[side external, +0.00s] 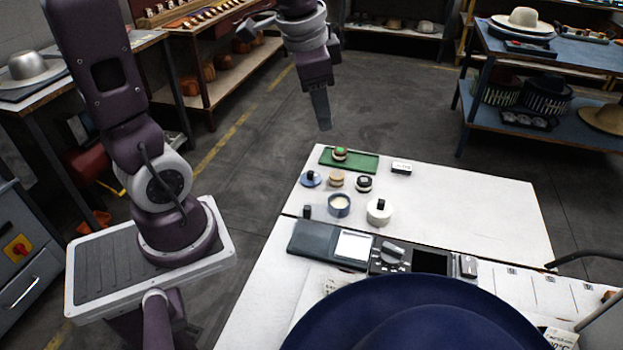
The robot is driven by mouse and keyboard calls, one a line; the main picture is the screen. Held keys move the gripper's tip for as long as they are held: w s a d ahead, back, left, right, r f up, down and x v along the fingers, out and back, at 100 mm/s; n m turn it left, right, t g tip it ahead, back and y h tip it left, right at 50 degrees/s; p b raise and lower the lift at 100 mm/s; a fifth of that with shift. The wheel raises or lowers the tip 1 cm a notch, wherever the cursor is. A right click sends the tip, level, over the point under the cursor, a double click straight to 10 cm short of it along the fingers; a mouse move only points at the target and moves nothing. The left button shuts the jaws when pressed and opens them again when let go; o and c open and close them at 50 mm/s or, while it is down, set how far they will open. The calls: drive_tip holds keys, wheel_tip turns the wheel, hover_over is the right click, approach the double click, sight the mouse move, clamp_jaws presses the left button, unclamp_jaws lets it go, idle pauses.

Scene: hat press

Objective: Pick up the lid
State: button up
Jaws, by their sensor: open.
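A small blue lid (313,182) with a black knob lies flat on the white table, at the left of a group of small items. An open blue jar (339,210) with cream-coloured contents stands to its lower right. My gripper (321,122) hangs pointing down in the upper middle of the picture, well away from the lid and touching nothing I can see. It is open and empty. It is seen edge-on, so the gap between its fingers is hidden.
A green mat (365,163) bears a round item. Near the lid are a tan round piece (336,180), a dark striped tin (364,184), a white tin (379,215) and a small black piece (307,211). A control panel (400,258) and blue hat (420,315) are nearer. The table's right is clear.

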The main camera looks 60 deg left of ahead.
drive_tip(key=w+a+f+m+g, duration=0.1)
drive_tip(key=w+a+f, duration=0.3)
drive_tip(key=a+f, duration=0.1)
drive_tip(key=m+g+h, duration=0.1)
drive_tip(key=m+g, duration=0.1)
drive_tip(key=m, duration=0.2)
hover_over(310, 172)
drive_tip(key=f, duration=1.6)
drive_tip(key=shift+w+a+f, duration=0.1)
drive_tip(key=shift+a+f, duration=0.15)
drive_tip(key=f, duration=0.6)
drive_tip(key=shift+d+f, duration=0.2)
drive_tip(key=shift+f, duration=0.1)
clamp_jaws()
